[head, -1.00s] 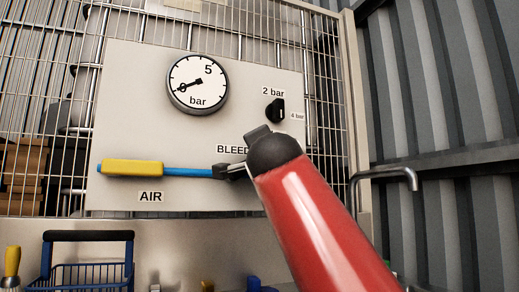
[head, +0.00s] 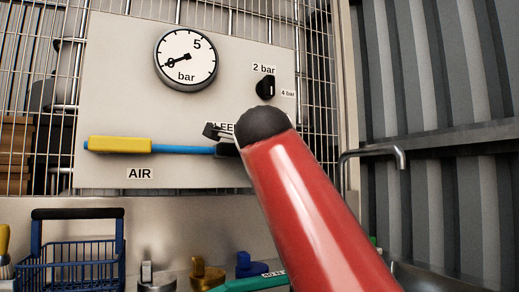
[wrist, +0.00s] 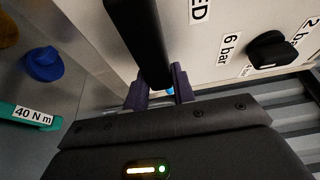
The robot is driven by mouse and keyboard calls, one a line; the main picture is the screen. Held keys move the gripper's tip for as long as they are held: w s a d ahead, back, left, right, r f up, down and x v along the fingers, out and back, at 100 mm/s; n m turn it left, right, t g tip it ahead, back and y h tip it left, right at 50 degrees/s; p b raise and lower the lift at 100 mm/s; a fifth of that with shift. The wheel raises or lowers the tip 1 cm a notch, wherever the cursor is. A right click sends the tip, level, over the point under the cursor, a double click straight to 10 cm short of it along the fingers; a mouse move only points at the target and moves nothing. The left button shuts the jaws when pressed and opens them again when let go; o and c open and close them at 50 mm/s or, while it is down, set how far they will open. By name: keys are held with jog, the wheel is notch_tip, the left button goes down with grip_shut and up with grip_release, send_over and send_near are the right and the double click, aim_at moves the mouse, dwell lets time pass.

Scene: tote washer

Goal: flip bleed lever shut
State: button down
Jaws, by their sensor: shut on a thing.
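The bleed lever (head: 213,131) is a dark bar that now lies across the BLEED label on the pale panel (head: 120,60). In the wrist view its thick black bar (wrist: 138,40) runs up from between the fingers. My gripper (wrist: 160,92) is shut on it, with one dark purplish finger on each side. In the head view my red arm and its dark wrist hide most of the gripper and the lever's pivot.
A yellow AIR handle (head: 120,144) with a blue shaft lies level at left. A pressure gauge (head: 185,58) and a black knob (head: 265,88) sit above. A blue basket (head: 78,250) and a green torque wrench (head: 245,284) are below. A pipe spout (head: 375,153) is at right.

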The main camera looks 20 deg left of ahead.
jog(key=shift+f, duration=0.1)
jog(key=c, duration=1.2)
grip_release()
jog(key=shift+o, duration=0.2)
jog(key=shift+s, duration=0.1)
jog(key=b+v, duration=0.3)
jog(key=v, duration=0.4)
jog(key=shift+s, duration=0.25)
jog(key=shift+d, duration=0.1)
